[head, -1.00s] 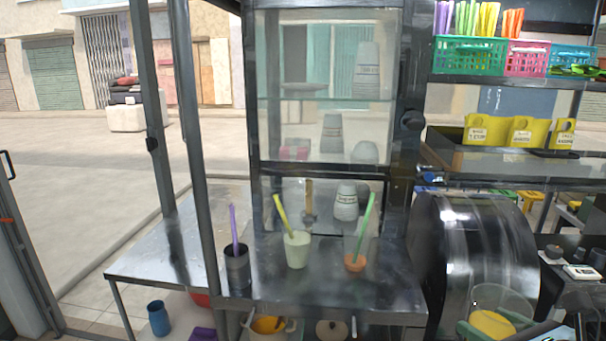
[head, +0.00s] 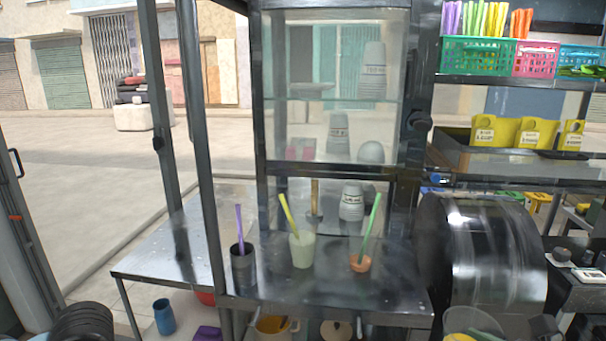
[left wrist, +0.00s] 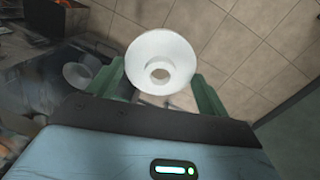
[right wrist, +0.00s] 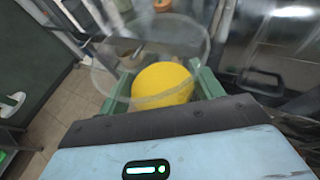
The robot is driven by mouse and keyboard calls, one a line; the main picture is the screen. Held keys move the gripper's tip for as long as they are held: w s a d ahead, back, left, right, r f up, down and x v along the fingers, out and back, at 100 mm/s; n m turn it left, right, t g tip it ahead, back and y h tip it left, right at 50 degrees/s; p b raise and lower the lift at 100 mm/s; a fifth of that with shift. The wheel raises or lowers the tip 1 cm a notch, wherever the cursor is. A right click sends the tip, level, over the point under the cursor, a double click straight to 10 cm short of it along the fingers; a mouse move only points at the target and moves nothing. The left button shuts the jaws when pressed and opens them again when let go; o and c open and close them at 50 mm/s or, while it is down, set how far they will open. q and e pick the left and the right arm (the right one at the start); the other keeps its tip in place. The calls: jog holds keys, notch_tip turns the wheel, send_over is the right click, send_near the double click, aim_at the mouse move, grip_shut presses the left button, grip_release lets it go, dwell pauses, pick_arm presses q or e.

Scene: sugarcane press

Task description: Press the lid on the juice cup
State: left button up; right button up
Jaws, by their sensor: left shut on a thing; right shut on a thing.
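A white round lid (left wrist: 150,52) with a hole in its middle is between the green fingers of my left gripper (left wrist: 162,88), which is shut on it. The lid is not in the head view. A clear juice cup (right wrist: 196,45) with yellow juice (right wrist: 163,82) is between the fingers of my right gripper (right wrist: 160,88), which is shut on it. The cup's open rim faces the right wrist camera. The cup also shows at the bottom edge of the head view (head: 472,320), mostly cut off. Lid and cup are apart.
A metal counter (head: 330,290) ahead holds a dark cup with a purple straw (head: 241,262), a pale drink (head: 302,250) and a cup with a green straw (head: 362,260). A shiny metal drum (head: 485,250) stands at the right.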

pick_arm(q)
notch_tip(320, 180, up, 2)
jog(key=shift+w+r+p, duration=0.1)
jog(key=shift+r+p, duration=0.1)
jog(key=shift+p, duration=0.3)
pick_arm(e)
jog(key=a+f+n+y, duration=0.1)
jog(key=a+n+y, duration=0.1)
jog(key=a, duration=0.6)
jog(key=shift+a+f+n+g+y, duration=0.15)
jog(key=shift+n+g+y, duration=0.15)
jog(key=shift+g+y, duration=0.1)
jog(key=w+a+f+n+g+y, duration=0.2)
jog(key=a+n+g+y, duration=0.4)
jog(key=a, duration=1)
jog(key=shift+n+g, duration=0.6)
jog(key=shift+n, duration=0.4)
jog(key=shift+d+f, duration=0.1)
